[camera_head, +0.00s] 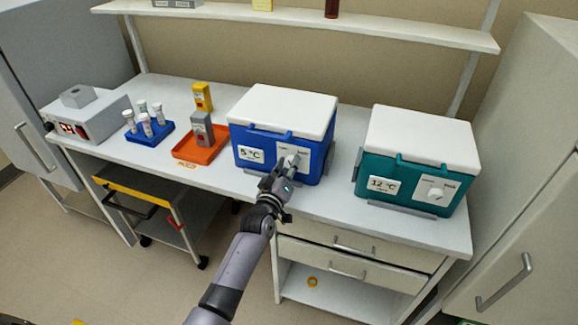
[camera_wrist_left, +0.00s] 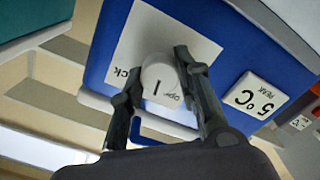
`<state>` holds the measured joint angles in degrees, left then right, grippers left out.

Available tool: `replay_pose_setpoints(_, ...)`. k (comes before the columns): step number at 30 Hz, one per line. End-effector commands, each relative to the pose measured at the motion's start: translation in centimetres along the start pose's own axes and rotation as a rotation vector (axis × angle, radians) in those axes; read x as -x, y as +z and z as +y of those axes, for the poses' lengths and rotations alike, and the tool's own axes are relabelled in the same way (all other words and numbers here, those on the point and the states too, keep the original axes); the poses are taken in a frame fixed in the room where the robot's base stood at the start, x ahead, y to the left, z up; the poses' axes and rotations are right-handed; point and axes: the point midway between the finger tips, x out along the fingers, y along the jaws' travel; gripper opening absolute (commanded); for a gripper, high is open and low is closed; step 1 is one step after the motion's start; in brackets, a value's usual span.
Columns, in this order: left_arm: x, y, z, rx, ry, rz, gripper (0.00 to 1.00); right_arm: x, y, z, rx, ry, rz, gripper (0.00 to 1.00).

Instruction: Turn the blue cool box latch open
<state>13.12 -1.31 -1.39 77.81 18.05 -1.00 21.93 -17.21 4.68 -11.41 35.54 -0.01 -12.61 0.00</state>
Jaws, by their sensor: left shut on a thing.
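The blue cool box (camera_head: 270,142) with a white lid stands on the bench, its lid down and a "5 °C" label on its front. Its latch is a round white knob (camera_wrist_left: 160,76) on a white plate at the right of the front. My left gripper (camera_head: 284,169) reaches it from the front and hides part of it in the head view. In the left wrist view, the fingers of this gripper (camera_wrist_left: 152,80) are on both sides of the knob, shut on it. The knob's dark mark shows between them. My right gripper is not in view.
A teal cool box (camera_head: 398,175) marked "12 °C" stands to the right. A shelf (camera_head: 330,22) runs above the bench.

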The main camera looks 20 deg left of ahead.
Motion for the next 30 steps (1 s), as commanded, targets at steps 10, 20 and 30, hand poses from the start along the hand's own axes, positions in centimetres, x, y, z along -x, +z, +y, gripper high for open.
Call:
replay_pose_setpoints(10,0.03,0.12,-0.12,0.317,-0.001,-0.001,0.02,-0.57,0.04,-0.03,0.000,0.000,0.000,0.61)
replay_pose_setpoints(20,0.03,0.12,-0.14,0.524,-0.001,-0.001,0.02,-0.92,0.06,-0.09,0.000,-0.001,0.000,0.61)
replay_pose_setpoints(30,0.03,0.13,-0.14,0.606,-0.002,-0.002,0.02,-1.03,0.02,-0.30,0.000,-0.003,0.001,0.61)
